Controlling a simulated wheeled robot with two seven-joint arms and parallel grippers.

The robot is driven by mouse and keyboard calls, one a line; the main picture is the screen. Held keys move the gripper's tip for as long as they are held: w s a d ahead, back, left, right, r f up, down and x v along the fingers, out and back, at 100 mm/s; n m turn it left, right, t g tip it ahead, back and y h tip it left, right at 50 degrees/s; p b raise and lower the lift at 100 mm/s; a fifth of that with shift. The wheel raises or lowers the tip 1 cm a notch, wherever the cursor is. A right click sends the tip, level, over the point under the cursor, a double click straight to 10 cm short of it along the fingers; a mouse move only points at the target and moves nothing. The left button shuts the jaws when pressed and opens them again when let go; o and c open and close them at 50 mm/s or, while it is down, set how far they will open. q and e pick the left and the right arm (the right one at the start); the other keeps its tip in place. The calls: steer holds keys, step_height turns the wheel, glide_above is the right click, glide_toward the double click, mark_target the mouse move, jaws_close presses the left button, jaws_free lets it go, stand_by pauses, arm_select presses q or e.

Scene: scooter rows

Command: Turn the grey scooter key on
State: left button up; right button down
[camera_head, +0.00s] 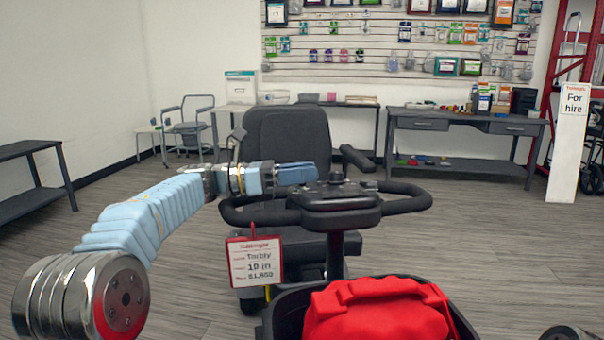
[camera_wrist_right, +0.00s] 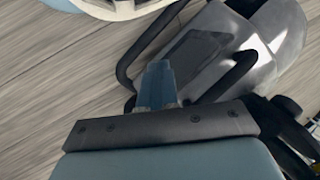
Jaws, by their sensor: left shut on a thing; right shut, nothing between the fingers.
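The dark grey scooter stands in front of me, with its handlebar console (camera_head: 340,197), looped handlebars and padded seat (camera_head: 287,140) in the head view. My left gripper (camera_head: 298,173) reaches in from the left, its blue fingers shut at the far left edge of the console. The key itself cannot be made out; the fingers seem to hide it. My right gripper (camera_wrist_right: 158,85) is shut and empty in the right wrist view, above a blurred grey shiny body (camera_wrist_right: 215,60) with black bars.
A red bag (camera_head: 380,312) sits in the scooter's front basket (camera_head: 285,312). A price card (camera_head: 254,262) hangs at the left handlebar. A desk (camera_head: 465,130), a chair (camera_head: 190,128) and a dark shelf (camera_head: 35,180) stand behind.

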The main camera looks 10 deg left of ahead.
arm_select(q)
steer(key=m+g+p, duration=0.1)
steer(key=m+g, duration=0.1)
steer(key=g, duration=0.2)
steer(key=shift+w+h, duration=0.1)
steer(key=shift+h, duration=0.3)
steer(key=shift+m+g+p, duration=0.85)
steer(key=shift+m+g, duration=0.35)
steer(key=shift+g, duration=0.6)
steer(key=o, duration=1)
steer(key=shift+c, duration=0.2)
